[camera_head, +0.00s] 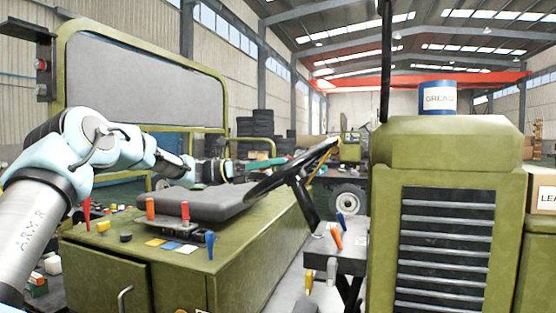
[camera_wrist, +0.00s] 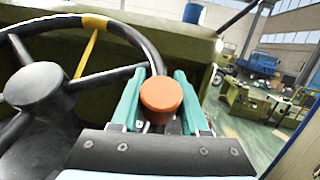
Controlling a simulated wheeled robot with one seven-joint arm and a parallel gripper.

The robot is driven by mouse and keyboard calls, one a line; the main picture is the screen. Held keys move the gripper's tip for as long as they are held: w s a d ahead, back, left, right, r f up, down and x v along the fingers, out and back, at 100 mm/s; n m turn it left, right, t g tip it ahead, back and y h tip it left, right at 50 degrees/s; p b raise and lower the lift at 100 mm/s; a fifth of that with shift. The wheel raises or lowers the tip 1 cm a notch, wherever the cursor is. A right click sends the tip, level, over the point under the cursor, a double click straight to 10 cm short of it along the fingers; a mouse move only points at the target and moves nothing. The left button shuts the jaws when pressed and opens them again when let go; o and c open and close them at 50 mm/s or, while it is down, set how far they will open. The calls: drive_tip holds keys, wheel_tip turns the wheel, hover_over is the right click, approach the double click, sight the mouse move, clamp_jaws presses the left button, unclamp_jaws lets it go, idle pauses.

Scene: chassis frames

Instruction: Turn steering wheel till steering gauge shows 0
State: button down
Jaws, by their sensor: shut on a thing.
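The black steering wheel (camera_head: 290,172) stands tilted on its column, right of the grey seat, in the head view. In the wrist view its rim, spokes and hub (camera_wrist: 38,88) fill the left, with a yellow band (camera_wrist: 95,22) on the rim. An orange knob (camera_wrist: 161,97) sits at the rim's right end. My gripper (camera_wrist: 160,78) has its teal fingers on either side of the knob and is shut on it. In the head view my gripper (camera_head: 283,164) is small beside the wheel, and the knob cannot be made out. I cannot make out a steering gauge.
The grey seat (camera_head: 205,201) lies below my forearm. Red, orange and blue levers (camera_head: 211,241) rise from the green chassis deck. A small lever box (camera_head: 335,251) stands right of the column. The green hood (camera_head: 447,148) carries a blue grease can (camera_head: 437,98).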

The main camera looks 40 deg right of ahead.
drive_tip(key=shift+c, duration=2.1)
unclamp_jaws()
drive_tip(key=b+v, duration=0.3)
drive_tip(key=v, duration=0.8)
drive_tip(key=shift+s, duration=0.1)
